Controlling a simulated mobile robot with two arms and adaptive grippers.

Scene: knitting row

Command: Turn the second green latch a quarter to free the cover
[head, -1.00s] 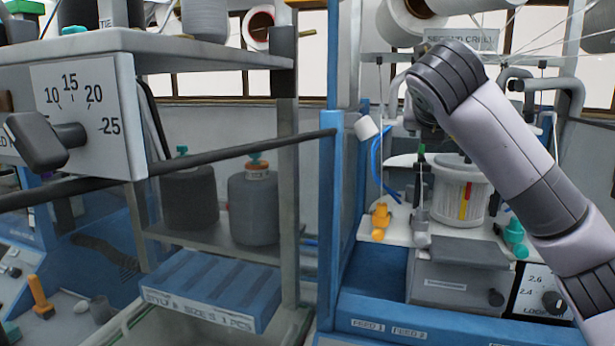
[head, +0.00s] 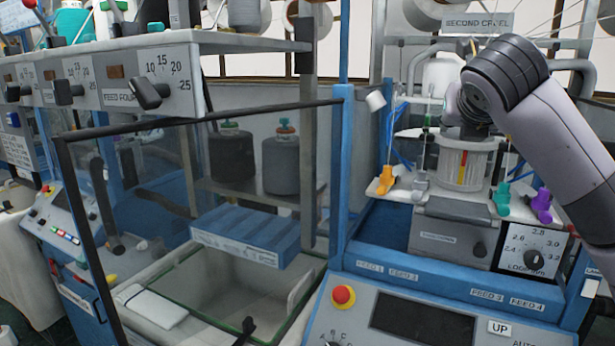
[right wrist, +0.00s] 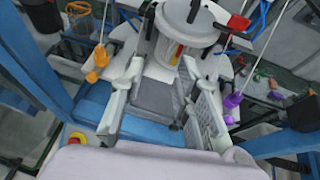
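The machine carries a grey box-like cover (head: 440,237) below a ribbed white cylinder (head: 466,160). A teal-green lever (head: 502,199) stands right of the cover, between it and a purple lever (head: 542,205). I cannot tell which part is the second green latch. In the right wrist view my right gripper (right wrist: 163,68) is open and empty, its fingers on either side of the grey cover (right wrist: 158,98) and below the cylinder. The teal lever is not clear there. In the head view the gripper is hidden. My left gripper is not in view.
An orange lever (head: 385,180) and a grey lever (head: 420,180) stand left of the cover. A control panel with a red button (head: 343,296) lies in front. A blue post (head: 342,170) and a black-framed clear panel (head: 150,185) stand left. Thin yarns run overhead.

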